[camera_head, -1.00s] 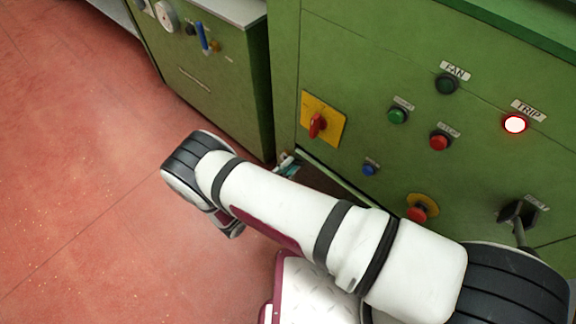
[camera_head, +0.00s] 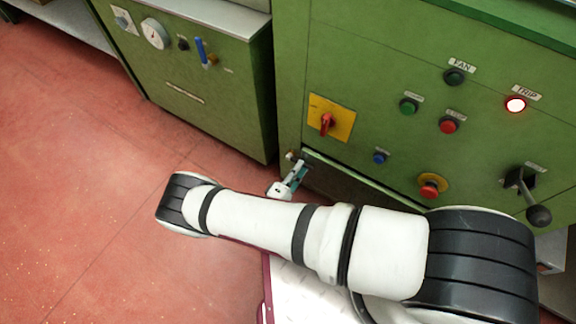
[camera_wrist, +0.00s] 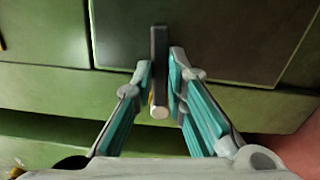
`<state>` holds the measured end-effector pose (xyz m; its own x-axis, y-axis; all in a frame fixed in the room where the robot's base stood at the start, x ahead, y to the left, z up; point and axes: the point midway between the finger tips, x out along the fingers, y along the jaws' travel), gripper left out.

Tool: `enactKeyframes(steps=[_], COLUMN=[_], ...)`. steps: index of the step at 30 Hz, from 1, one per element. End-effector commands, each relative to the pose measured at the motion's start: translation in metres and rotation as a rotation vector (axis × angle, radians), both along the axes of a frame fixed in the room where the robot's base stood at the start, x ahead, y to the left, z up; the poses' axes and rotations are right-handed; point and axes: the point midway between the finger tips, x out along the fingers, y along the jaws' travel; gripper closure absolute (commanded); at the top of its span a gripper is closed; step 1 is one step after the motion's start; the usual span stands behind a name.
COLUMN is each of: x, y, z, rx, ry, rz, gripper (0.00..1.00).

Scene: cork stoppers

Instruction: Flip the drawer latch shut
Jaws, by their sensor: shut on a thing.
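The drawer latch (camera_wrist: 159,52) shows in the wrist view as a dark, narrow bar with a pale round end, in front of the green drawer front (camera_wrist: 190,35). The bar stands upright in that picture. My gripper (camera_wrist: 160,76) has its two teal-and-grey fingers on either side of the bar, closed on it. In the head view my gripper (camera_head: 298,172) is at the lower left corner of the green cabinet, by a small pale knob (camera_head: 291,156). My arm hides part of the cabinet's lower front.
The green panel carries a red switch on a yellow plate (camera_head: 327,122), several buttons, a lit TRIP lamp (camera_head: 515,104) and a black-ball lever (camera_head: 538,214). A second green cabinet (camera_head: 190,90) with a gauge stands at left. The red floor (camera_head: 80,180) is open.

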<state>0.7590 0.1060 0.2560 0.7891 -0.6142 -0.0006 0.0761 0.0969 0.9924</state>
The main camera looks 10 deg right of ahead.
Motion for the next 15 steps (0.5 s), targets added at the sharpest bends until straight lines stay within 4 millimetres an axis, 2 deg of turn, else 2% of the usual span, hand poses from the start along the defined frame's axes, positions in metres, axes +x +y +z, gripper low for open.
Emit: enactKeyframes(steps=[15], x=[-0.0006], y=[-0.0014], z=[-0.0081], rx=[0.111], ry=[-0.085], rz=[-0.002], gripper=[1.00])
